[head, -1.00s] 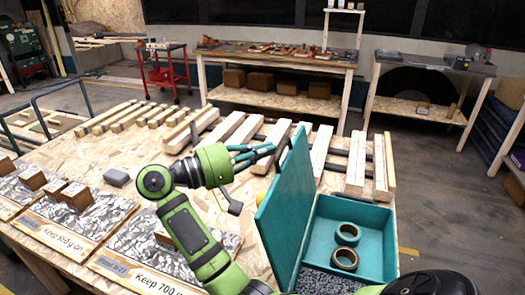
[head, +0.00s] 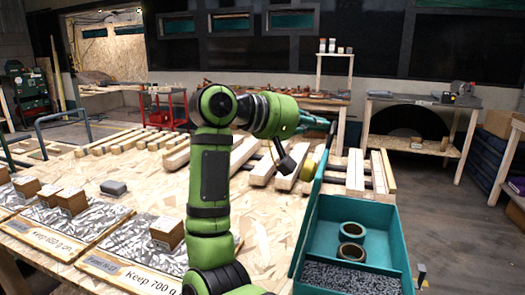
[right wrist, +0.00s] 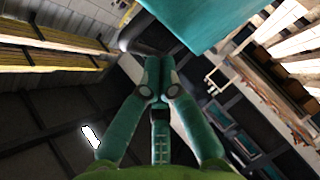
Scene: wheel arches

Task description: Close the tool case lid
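The teal tool case (head: 385,228) is open on the table at the lower right of the head view. Its lid (head: 309,205) stands up along the case's left side and shows nearly edge-on. Two tan rings (head: 352,240) and a speckled grey insert lie in the case. My right gripper (head: 322,122) is at the top of the lid, fingers pointing right; whether it touches the lid I cannot tell. In the right wrist view its fingertips (right wrist: 160,68) are together with nothing between them, and a teal panel (right wrist: 200,22) shows just beyond. My left gripper is not in view.
Wooden bars (head: 245,155) lie across the back of the table. Trays of grey filling with wooden blocks (head: 167,232) are at the left. A grey block (head: 113,187) lies behind them. Workbenches (head: 425,105) stand at the back.

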